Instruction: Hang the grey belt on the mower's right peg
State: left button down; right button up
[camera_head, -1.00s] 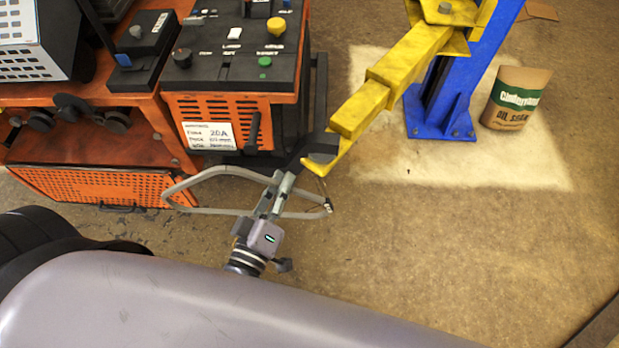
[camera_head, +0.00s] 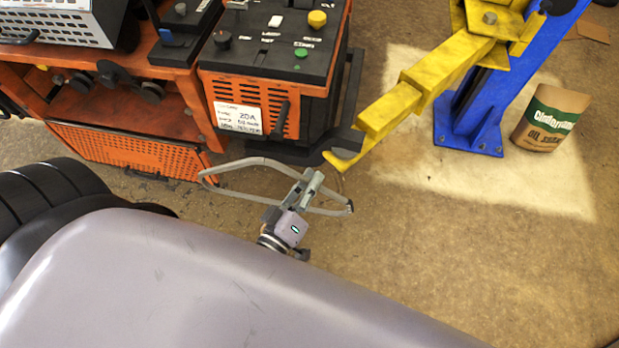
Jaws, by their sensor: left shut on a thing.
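The grey belt (camera_head: 240,162) is a long, thin loop in the middle of the head view. My left gripper (camera_head: 309,184) is shut on it near its right part. The loop spreads out to the left of the fingers, with a short part showing to the right. The belt is in front of the orange machine, close below the tip of the yellow lift arm; I cannot tell whether it touches either. My right gripper is not in view.
An orange welding machine (camera_head: 287,110) with a black control panel stands on an orange cart (camera_head: 125,150) at upper left. A yellow lift arm (camera_head: 420,85) reaches down from a blue post (camera_head: 475,105). An oil absorbent bag (camera_head: 551,115) stands at right. The floor at lower right is clear.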

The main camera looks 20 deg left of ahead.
pick_arm(q)
jog(key=w+a, duration=0.1)
jog(key=w, duration=0.5)
jog(key=shift+w+a+b, duration=0.3)
jog(key=shift+w+b, duration=0.05)
jog(key=shift+r, duration=0.1)
dwell(0.5)
dwell(0.4)
jog(key=shift+w+a, duration=0.1)
jog(key=shift+w, duration=0.2)
jog(key=shift+w+a+p, duration=0.2)
jog(key=shift+w+p, duration=0.05)
jog(key=shift+w, duration=0.55)
jog(key=shift+w+a+p, duration=0.2)
jog(key=shift+w, duration=0.6)
jog(key=shift+f, duration=0.3)
